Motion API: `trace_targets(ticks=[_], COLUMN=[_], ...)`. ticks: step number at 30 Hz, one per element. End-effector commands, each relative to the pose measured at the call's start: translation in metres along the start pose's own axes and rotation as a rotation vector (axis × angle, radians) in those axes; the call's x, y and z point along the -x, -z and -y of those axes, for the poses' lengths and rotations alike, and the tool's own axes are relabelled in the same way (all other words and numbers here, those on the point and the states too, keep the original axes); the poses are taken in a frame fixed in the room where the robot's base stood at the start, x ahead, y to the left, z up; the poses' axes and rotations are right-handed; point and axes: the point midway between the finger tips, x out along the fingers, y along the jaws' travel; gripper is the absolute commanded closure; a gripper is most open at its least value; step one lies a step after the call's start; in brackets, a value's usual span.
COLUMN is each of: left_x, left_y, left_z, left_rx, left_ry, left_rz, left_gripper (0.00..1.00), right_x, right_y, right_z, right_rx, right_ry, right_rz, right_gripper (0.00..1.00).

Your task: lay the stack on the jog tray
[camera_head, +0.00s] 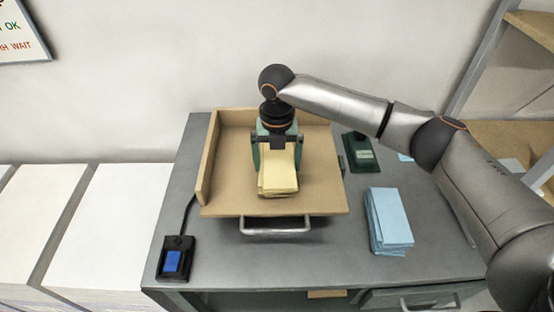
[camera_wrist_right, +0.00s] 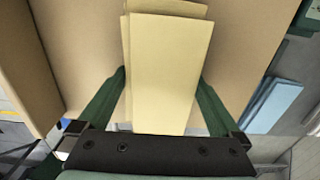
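The jog tray (camera_head: 225,187) is a tan board tray with raised walls at the left and back and a metal handle at its front. A pale yellow stack (camera_head: 278,178) of paper is over its floor; I cannot tell whether it rests there or is held just above. My right gripper (camera_head: 277,150) points down at the stack's back part. In the right wrist view its green fingers (camera_wrist_right: 162,78) are at both long sides of the yellow stack (camera_wrist_right: 165,60), apparently touching it. The sheets are slightly out of line. My left gripper is not in view.
A light blue stack (camera_head: 389,221) lies on the grey table (camera_head: 330,262) right of the tray. A green device (camera_head: 360,152) stands behind it. A black box with a blue button (camera_head: 173,262) is at the front left. White blocks (camera_head: 100,225) stand left; shelves (camera_head: 515,140) are at the right.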

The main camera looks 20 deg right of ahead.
Motion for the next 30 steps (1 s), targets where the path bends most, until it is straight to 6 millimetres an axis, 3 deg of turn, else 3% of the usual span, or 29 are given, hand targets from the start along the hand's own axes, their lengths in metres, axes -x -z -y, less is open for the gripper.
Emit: trace_targets(ticks=[8, 21, 30], left_x=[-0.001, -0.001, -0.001], left_y=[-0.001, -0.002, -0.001], left_z=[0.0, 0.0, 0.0], left_rx=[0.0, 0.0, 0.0], left_ry=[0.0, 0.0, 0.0], left_rz=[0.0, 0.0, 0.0], left_gripper=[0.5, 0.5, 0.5], right_x=[0.011, 0.099, 0.123], right_y=[-0.001, -0.001, 0.0], right_z=[-0.001, -0.001, -0.001], right_rx=[0.0, 0.0, 0.0], right_ry=[-0.002, -0.002, -0.001], right_rz=[0.003, 0.003, 0.0], right_gripper=[0.0, 0.0, 0.0])
